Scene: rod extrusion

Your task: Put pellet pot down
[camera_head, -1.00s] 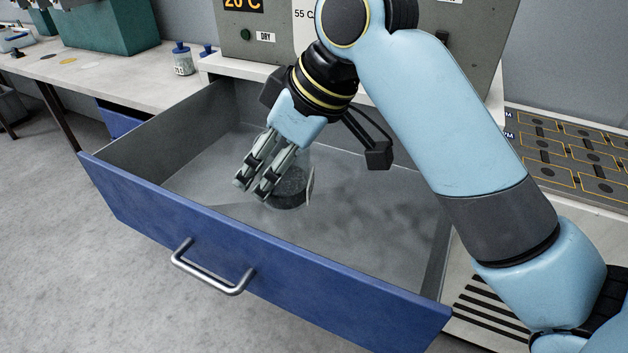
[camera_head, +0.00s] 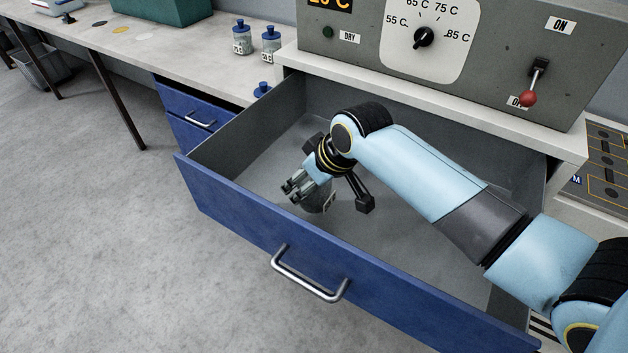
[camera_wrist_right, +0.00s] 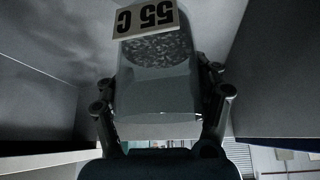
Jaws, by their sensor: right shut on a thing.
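The pellet pot (camera_head: 320,200) is a clear pot with dark pellets and a pale label. It is inside the open blue-fronted drawer (camera_head: 400,290), towards its left part. My right gripper (camera_head: 302,192) is shut on the pot, its fingers at the pot's sides. In the right wrist view the pot (camera_wrist_right: 155,85) sits between the fingers (camera_wrist_right: 160,100), its "55 C" label upside down in the picture. The pot is low in the drawer, but I cannot tell whether its base touches the floor. My left gripper is not in view.
The grey machine (camera_head: 480,50) with a dial and a red-knobbed lever stands behind the drawer.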

